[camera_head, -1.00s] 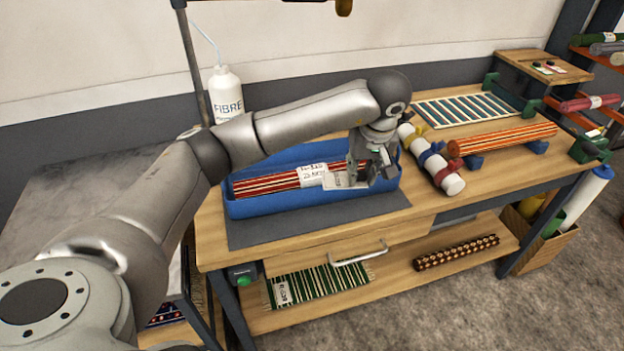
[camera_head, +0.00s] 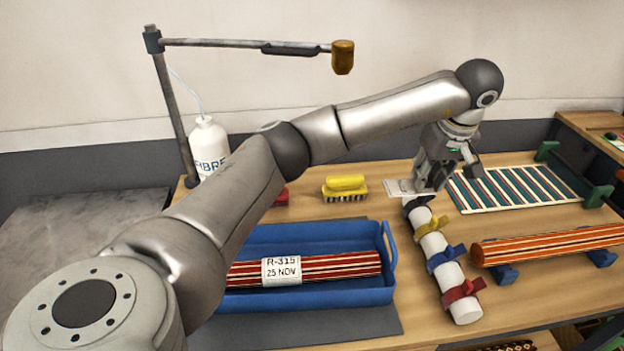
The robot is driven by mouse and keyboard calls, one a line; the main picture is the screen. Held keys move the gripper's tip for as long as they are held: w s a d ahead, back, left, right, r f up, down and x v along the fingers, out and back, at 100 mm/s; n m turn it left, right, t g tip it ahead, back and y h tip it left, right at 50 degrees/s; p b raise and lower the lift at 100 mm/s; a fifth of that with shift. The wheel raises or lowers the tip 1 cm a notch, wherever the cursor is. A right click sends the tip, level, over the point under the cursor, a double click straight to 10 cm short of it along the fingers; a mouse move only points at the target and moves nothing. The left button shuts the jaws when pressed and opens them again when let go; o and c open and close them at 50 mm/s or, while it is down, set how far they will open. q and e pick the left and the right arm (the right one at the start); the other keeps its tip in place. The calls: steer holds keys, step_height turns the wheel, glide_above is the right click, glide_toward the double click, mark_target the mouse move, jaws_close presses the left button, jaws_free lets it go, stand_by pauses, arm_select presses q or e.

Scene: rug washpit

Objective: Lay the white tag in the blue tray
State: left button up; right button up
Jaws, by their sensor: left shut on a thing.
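A white tag (camera_head: 398,187) with faint print shows at the left side of my left gripper (camera_head: 424,188), which is shut on it. The gripper hides part of the tag. They appear behind the blue tray and to its right, near the far end of the white roll; their height over the bench is hard to tell. The blue tray (camera_head: 345,299) stands on a dark mat. In it lies a red striped rug roll (camera_head: 340,264) with its own white label reading R-315, 25 NOV. My left arm hides the tray's left end. My right gripper is out of view.
Behind the tray are a yellow brush (camera_head: 345,187) and a white bottle (camera_head: 208,150). A striped rack (camera_head: 515,187) and an orange roll (camera_head: 550,245) lie farther right.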

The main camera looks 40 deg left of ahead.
mark_target(390, 187)
arm_select(q)
steer(key=s+a+p, duration=0.1)
steer(key=s+a, duration=0.1)
steer(key=s+a+f+p, duration=0.1)
steer(key=s+a, duration=0.2)
steer(key=shift+s+f+p, duration=0.15)
steer(key=shift+s+p, duration=0.1)
steer(key=shift+p, duration=0.05)
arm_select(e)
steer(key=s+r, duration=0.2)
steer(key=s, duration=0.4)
arm_select(q)
steer(key=s+a+f+p, duration=0.1)
steer(key=s+a+f, duration=0.1)
steer(key=f, duration=0.4)
steer(key=s+a+f+p, duration=0.2)
steer(key=a+f, duration=0.2)
steer(key=f, duration=0.2)
steer(key=shift+s+p, duration=0.15)
steer(key=shift+p, duration=0.15)
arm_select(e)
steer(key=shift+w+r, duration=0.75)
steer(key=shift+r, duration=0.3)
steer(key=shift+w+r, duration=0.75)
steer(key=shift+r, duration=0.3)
arm_select(q)
steer(key=o, duration=1)
steer(key=shift+c, duration=0.2)
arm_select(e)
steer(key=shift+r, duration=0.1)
